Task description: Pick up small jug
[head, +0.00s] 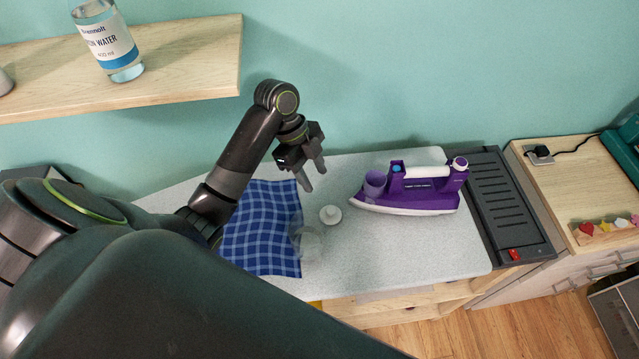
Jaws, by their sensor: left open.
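A clear small jug (308,243) stands on the pale ironing surface (420,240), at the right edge of a blue checked cloth (260,228). It is see-through, so its outline is faint. My right gripper is not in view.
A purple iron (420,188) with a see-through purple cup-like part (374,184) is to the right. A dark grey rest (506,205) lies beyond it. A shelf (190,60) with a labelled bottle (108,42) is upper left. The front right surface is clear.

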